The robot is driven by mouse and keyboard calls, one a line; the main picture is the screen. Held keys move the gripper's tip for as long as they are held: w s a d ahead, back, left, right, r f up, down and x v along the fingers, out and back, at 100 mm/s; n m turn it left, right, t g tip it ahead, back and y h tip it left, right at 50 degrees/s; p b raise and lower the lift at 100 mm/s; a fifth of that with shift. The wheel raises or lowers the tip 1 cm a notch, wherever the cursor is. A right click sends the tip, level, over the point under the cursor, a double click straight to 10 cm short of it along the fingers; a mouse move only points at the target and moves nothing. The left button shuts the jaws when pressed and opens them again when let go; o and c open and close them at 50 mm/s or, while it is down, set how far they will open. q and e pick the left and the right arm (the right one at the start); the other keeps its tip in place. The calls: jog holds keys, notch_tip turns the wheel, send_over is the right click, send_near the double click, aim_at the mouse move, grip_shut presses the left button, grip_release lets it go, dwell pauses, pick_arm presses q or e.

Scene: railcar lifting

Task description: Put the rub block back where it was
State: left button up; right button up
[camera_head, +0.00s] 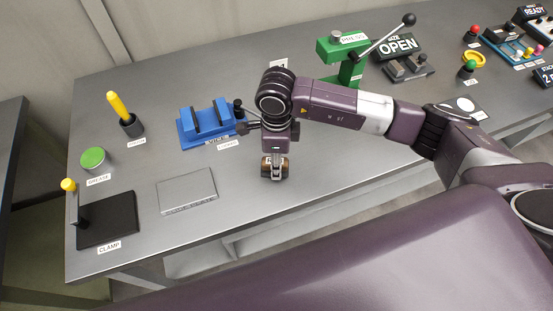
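A small brown block (264,168), which looks like the rub block, is at the fingertips of my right gripper (276,174). The gripper points down over the grey bench, between the blue vise and the bench's front edge. Its fingers are closed around the block, and brown shows on both sides of the front finger. The fingers cover much of the block. I cannot tell whether it touches the bench top or hangs just above it. My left gripper is not in view.
Left of the gripper lie a grey plate (187,191), a blue vise (207,126), a green grease tin (92,157), a yellow-handled tool (119,106) in a cup and a black clamp base (107,219). A green press (347,62) stands behind my arm. Bench around the block is clear.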

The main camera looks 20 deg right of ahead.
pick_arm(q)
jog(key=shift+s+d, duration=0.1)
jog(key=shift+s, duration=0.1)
pick_arm(e)
jog(key=shift+f, duration=0.2)
jog(key=o, duration=1.2)
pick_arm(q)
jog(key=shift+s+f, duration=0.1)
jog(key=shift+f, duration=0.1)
pick_arm(e)
jog(key=shift+r, duration=0.25)
jog(key=shift+w+r+b, duration=0.1)
jog(key=shift+r+b, duration=0.2)
jog(key=shift+b, duration=0.05)
pick_arm(q)
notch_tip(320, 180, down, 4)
jog(key=b, duration=0.3)
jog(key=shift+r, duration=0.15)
pick_arm(e)
notch_tip(320, 180, up, 11)
jog(key=shift+r, duration=0.15)
